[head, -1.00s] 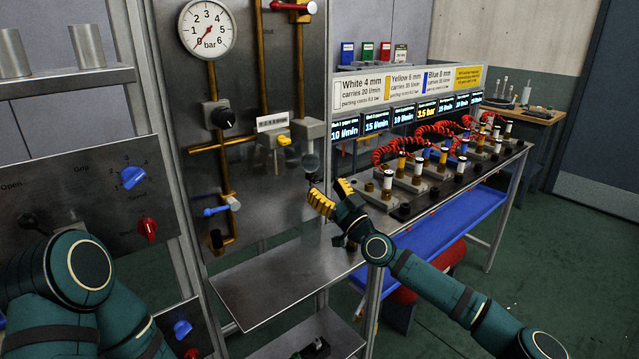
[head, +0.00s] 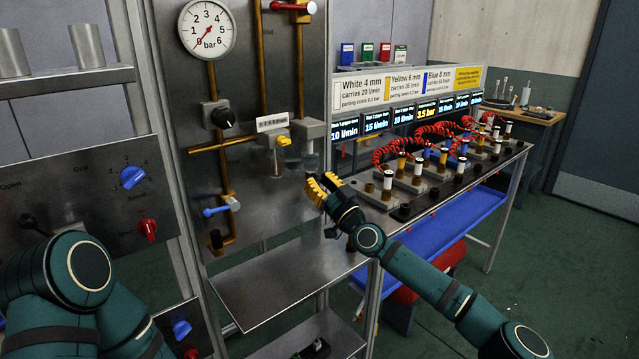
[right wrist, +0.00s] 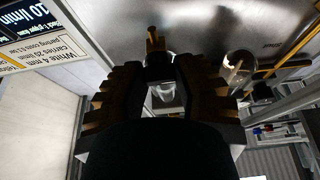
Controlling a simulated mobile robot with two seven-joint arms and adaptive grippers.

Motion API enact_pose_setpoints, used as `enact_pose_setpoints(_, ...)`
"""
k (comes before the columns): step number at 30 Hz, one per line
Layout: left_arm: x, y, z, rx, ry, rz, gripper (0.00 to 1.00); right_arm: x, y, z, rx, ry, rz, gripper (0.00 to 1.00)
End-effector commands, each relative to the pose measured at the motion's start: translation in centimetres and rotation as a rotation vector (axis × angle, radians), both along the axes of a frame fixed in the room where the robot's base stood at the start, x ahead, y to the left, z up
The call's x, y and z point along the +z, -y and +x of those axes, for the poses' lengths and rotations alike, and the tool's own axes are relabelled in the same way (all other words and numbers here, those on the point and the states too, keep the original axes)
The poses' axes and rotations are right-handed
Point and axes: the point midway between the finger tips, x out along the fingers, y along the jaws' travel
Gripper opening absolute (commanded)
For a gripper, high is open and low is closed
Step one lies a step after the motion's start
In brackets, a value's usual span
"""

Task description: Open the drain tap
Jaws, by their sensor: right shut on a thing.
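My right gripper (head: 321,185) has yellow fingers and is just below the right-hand clear bowl (head: 310,160) on the steel panel. In the right wrist view its two fingers (right wrist: 160,85) are closed on a small dark piece (right wrist: 159,72), which appears to be the drain tap under that bowl. A brass-coloured part (right wrist: 154,40) shows just beyond it. The fingers hide most of the tap in the head view, so its turn position cannot be told.
A pressure gauge (head: 207,28) and a blue-handled valve (head: 222,208) are on the panel to the left. A steel shelf (head: 285,278) lies below. The bench (head: 455,195) with red coiled hoses stands close on the right. A second clear bowl (head: 270,160) hangs left of the gripped one.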

Motion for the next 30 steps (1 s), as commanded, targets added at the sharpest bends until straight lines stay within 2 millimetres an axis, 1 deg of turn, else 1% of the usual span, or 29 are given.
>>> enact_pose_setpoints(8, 0.24, 0.01, -0.04, 0.000, -0.001, 0.000, 0.00, 0.24, -0.05, -0.08, 0.000, -0.048, 0.067, 0.00)
enact_pose_setpoints(21, 0.42, 0.01, -0.09, -0.001, -0.002, 0.000, 0.00, 0.33, -0.09, -0.11, 0.000, -0.234, 0.327, 0.00)
enact_pose_setpoints(30, 0.44, 0.02, -0.09, -0.001, -0.002, 0.000, 0.00, 0.35, -0.03, -0.07, -0.002, -0.326, 0.455, 0.00)
